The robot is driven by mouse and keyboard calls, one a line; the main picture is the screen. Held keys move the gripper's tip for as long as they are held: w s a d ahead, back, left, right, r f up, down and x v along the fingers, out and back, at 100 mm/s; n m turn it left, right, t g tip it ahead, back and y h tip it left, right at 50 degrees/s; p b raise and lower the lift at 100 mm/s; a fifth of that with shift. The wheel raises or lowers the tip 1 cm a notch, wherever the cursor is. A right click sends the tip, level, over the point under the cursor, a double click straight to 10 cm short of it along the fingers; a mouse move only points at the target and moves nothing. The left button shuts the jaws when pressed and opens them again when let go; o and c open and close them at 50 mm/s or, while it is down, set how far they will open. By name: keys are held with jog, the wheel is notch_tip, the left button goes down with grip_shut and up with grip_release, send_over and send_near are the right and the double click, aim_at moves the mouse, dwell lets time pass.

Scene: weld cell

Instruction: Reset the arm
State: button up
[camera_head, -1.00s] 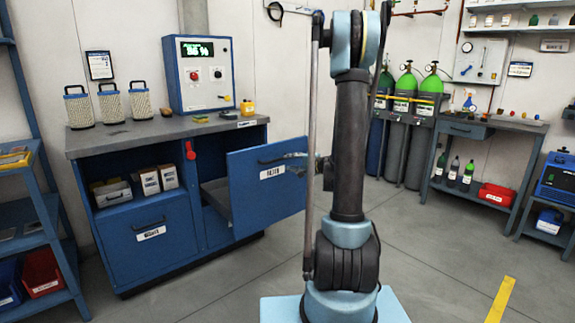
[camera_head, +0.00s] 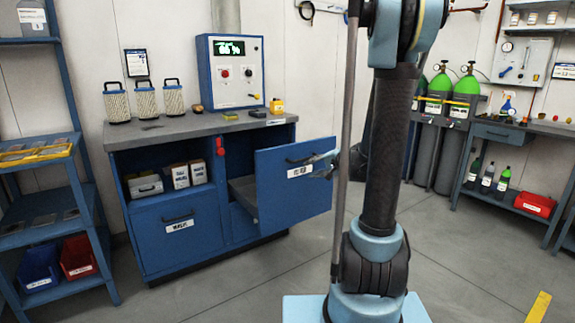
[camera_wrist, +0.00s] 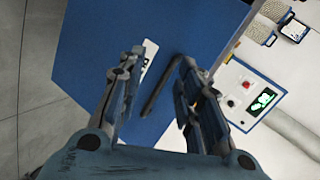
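My gripper (camera_head: 326,158) is at the right end of the dark handle (camera_head: 297,161) on a pulled-out blue front panel (camera_head: 275,195) of the workbench, in the head view. In the wrist view my gripper (camera_wrist: 160,72) has its two fingers apart. The dark bar handle (camera_wrist: 160,87) shows in the gap between them, against the blue panel (camera_wrist: 100,35). Nothing is clamped; I cannot tell how close the fingers are to the handle. My arm stands upright right of the panel, leaning slightly, and hides part of the room behind.
A blue shelf rack (camera_head: 75,140) stands left. Gas cylinders (camera_head: 437,95) and a side table (camera_head: 510,135) stand right. The floor in front is clear.

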jog(key=s+f+n+g+h, duration=0.3)
jog(key=s+n+g, duration=0.2)
jog(key=s, duration=1.3)
jog(key=s+d+f+n+g+h, duration=0.1)
jog(key=s+d, duration=0.3)
jog(key=s, duration=0.4)
jog(key=s+d+f+n+g+h, duration=0.1)
jog(key=s+d+f+h, duration=0.2)
jog(key=s, duration=0.5)
jog(key=shift+s+d+f+n+g+h, duration=0.2)
jog(key=shift+d+f+n+g+h, duration=0.15)
jog(key=shift+h, duration=0.25)
jog(key=shift+w+f, duration=0.15)
jog(key=shift+w, duration=0.25)
